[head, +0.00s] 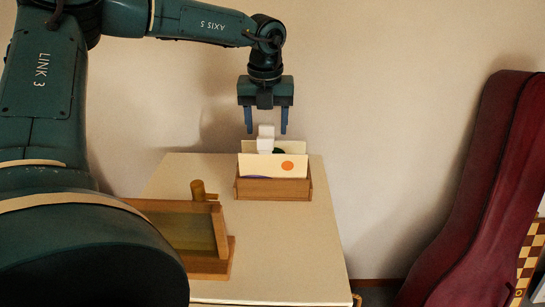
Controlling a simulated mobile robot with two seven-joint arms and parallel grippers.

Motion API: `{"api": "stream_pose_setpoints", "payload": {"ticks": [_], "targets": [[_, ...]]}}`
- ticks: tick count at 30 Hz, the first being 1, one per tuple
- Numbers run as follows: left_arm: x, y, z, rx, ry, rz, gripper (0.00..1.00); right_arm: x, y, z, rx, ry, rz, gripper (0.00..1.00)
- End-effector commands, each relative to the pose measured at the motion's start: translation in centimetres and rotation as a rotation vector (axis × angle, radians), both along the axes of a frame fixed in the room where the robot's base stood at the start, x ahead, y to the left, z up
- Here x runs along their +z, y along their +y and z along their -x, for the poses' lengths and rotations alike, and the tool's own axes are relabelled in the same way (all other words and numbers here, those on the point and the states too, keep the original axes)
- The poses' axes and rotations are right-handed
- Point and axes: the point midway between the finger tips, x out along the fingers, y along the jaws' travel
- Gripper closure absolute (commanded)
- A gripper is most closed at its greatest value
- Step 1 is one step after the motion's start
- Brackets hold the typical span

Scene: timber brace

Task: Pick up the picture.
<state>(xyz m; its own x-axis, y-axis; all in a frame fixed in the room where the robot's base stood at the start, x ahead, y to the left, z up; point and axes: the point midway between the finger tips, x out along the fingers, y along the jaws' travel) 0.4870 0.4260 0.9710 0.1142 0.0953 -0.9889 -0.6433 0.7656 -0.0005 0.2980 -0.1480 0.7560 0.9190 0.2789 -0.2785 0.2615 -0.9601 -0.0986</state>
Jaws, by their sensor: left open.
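The picture is probably one of the cream panels standing upright in a small wooden box (273,190); I cannot tell which one is meant. The front panel (260,165) has an orange dot and a bit of purple at its lower left. A second panel (248,147) stands behind it, with a dark green patch partly hidden. My right gripper is not in view.
The box stands near the back of a pale table (290,240). A wooden frame or tray (190,230) with an upright peg (198,190) lies in front at left. The table's right front is clear. A dark red instrument case (480,200) and a checkered board (529,260) stand at right.

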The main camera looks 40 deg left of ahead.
Motion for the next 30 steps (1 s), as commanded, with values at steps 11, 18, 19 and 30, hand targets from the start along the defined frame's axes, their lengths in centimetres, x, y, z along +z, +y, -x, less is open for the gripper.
{"api": "stream_pose_setpoints", "payload": {"ticks": [11, 18, 19, 30], "targets": [[-1.54, 0.18, -0.23, 0.001, -0.002, -0.001, 0.45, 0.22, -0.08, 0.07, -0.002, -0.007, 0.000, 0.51], [-1.51, 0.18, -0.23, 0.001, -0.002, -0.001, 0.65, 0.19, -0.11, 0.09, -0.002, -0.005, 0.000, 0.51], [-1.51, 0.18, -0.23, 0.001, -0.002, -0.001, 0.67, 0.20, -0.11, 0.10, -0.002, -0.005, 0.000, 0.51], [-1.49, 0.18, -0.23, 0.001, -0.002, -0.001, 0.97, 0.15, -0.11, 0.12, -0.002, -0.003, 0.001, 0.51]]}}
